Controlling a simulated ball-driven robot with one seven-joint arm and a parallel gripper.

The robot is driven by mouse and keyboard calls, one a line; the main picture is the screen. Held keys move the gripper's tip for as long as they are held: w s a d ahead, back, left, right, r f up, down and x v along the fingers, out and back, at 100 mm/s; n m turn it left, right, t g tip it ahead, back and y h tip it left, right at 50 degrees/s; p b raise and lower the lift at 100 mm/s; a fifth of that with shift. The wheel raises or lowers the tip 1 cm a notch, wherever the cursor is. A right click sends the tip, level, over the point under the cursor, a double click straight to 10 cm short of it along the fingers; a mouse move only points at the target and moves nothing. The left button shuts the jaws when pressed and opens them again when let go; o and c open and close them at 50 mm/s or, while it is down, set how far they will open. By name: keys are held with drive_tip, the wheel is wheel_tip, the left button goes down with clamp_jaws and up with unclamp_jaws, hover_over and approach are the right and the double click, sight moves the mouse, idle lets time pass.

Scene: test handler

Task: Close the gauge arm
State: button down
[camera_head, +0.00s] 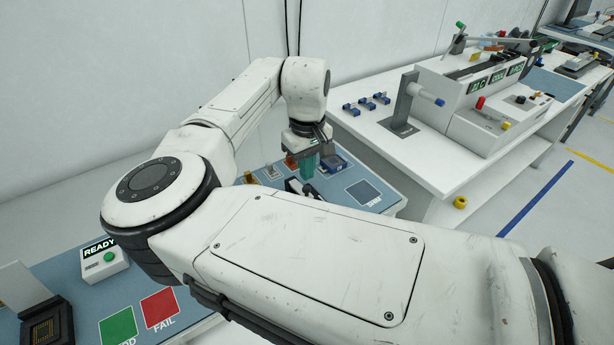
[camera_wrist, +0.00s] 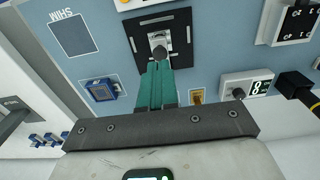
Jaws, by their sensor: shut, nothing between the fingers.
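In the wrist view a dark plate (camera_wrist: 140,22) on the blue work mat carries a metal fixture with a dark round knob (camera_wrist: 160,53); this looks like the gauge and its arm, but I cannot tell the arm's angle. My gripper (camera_wrist: 159,64) has its teal fingers together and empty, with their tips at the knob; whether they touch it I cannot tell. In the head view my gripper (camera_head: 306,172) points down over the mat, beside a black and white fixture (camera_head: 293,186). My own arm hides much of the bench there.
Around the plate in the wrist view are a blue-framed box (camera_wrist: 101,90), an orange piece (camera_wrist: 197,96), a white display box (camera_wrist: 248,84) and a marked SHIM area (camera_wrist: 73,35). In the head view a white bench (camera_head: 425,165) with machines stands at right; a READY box (camera_head: 106,266) is at left.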

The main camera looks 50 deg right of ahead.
sight(308, 190)
drive_tip(key=shift+f, duration=1.7)
drive_tip(key=shift+s+a+f+p, duration=0.1)
drive_tip(key=shift+s+f+p, duration=0.1)
drive_tip(key=shift+f+p, duration=0.45)
drive_tip(key=shift+f, duration=0.15)
drive_tip(key=shift+r+p, duration=0.4)
drive_tip(key=shift+r, duration=0.15)
wheel_tip(308, 190, up, 4)
drive_tip(key=p, duration=0.3)
drive_tip(key=shift+s, duration=0.1)
wheel_tip(308, 190, up, 10)
drive_tip(key=b, duration=0.1)
drive_tip(key=shift+s+f+b, duration=0.15)
drive_tip(key=shift+s+b, duration=0.25)
drive_tip(key=shift+s, duration=0.05)
drive_tip(key=shift+a, duration=0.1)
